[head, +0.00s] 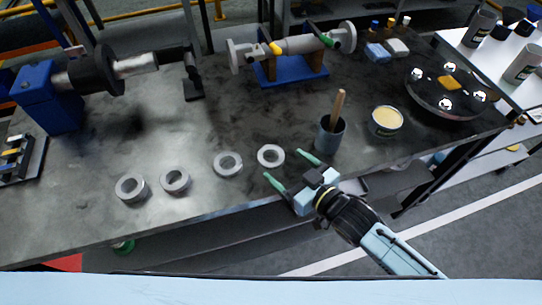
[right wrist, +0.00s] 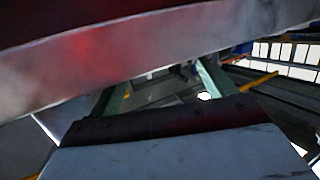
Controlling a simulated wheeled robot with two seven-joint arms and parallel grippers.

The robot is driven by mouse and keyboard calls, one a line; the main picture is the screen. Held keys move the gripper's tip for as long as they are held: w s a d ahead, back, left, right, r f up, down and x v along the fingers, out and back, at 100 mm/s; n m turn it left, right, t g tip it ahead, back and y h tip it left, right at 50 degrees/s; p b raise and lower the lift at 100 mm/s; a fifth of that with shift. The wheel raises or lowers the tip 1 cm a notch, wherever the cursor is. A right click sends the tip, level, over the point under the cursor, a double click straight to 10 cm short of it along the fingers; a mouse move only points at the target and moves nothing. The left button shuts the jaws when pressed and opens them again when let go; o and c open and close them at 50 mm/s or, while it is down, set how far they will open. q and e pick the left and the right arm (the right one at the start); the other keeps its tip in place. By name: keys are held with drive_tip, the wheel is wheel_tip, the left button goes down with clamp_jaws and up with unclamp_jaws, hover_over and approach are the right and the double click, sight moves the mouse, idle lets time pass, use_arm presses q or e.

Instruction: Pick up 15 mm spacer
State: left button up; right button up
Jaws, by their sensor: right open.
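Several grey metal ring spacers lie flat in a loose row near the front edge of the bench: the far-left ring (head: 131,188), the second ring (head: 175,179), the third ring (head: 228,163) and the far-right ring (head: 271,156). No size marking is legible, so I cannot tell which is 15 mm. My right gripper (head: 282,165) is open and empty at the bench's front edge, its green fingertips pointing toward the far-right ring. In the right wrist view the fingers (right wrist: 163,78) are spread apart, with no ring visible between them. My left gripper is not in view.
On the bench (head: 120,225), a dark cup with a wooden handle (head: 331,133) and an open tin (head: 386,120) stand right of the rings. A blue stand with a shaft (head: 293,68) and a blue vise (head: 47,97) stand behind. A dark round plate (head: 446,92) is at right.

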sight(266, 151)
drive_tip(key=x, duration=0.5)
drive_tip(key=shift+s+a+b, duration=0.1)
drive_tip(key=shift+s+b, duration=0.05)
drive_tip(key=shift+b, duration=0.2)
